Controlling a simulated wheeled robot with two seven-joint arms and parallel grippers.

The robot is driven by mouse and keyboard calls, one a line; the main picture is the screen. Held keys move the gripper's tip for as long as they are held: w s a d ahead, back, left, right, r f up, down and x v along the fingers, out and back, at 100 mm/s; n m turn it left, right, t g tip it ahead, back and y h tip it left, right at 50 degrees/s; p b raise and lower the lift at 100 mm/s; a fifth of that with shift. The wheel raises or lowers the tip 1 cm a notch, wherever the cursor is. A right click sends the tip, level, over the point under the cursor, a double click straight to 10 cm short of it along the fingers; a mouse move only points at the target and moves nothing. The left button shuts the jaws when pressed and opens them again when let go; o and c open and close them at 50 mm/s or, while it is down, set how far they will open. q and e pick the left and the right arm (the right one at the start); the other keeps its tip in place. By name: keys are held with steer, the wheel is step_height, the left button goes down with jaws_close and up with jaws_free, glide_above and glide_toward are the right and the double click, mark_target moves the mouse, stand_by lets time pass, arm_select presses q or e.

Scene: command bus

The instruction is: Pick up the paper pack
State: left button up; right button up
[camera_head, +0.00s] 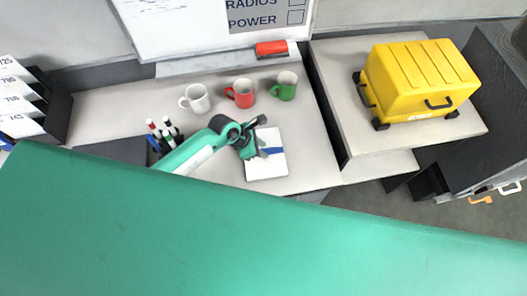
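The paper pack (267,169) is a white rectangular block with a blue band, lying on the light desk. My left gripper (262,141) is over its upper left part, with its arm coming in from the left. The gripper and wrist hide part of the pack's upper left area. The fingers are small and dark here, so I cannot tell whether they are open or touching the pack. My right gripper is not in view.
White (197,99), red (241,93) and green (284,87) mugs stand behind the pack. A pen holder (155,145) with several markers is left of it. A yellow case (420,80) sits on the right surface. My large green body part covers the foreground.

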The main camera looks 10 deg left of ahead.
arm_select(q)
jaws_close()
steer(key=shift+r, duration=0.1)
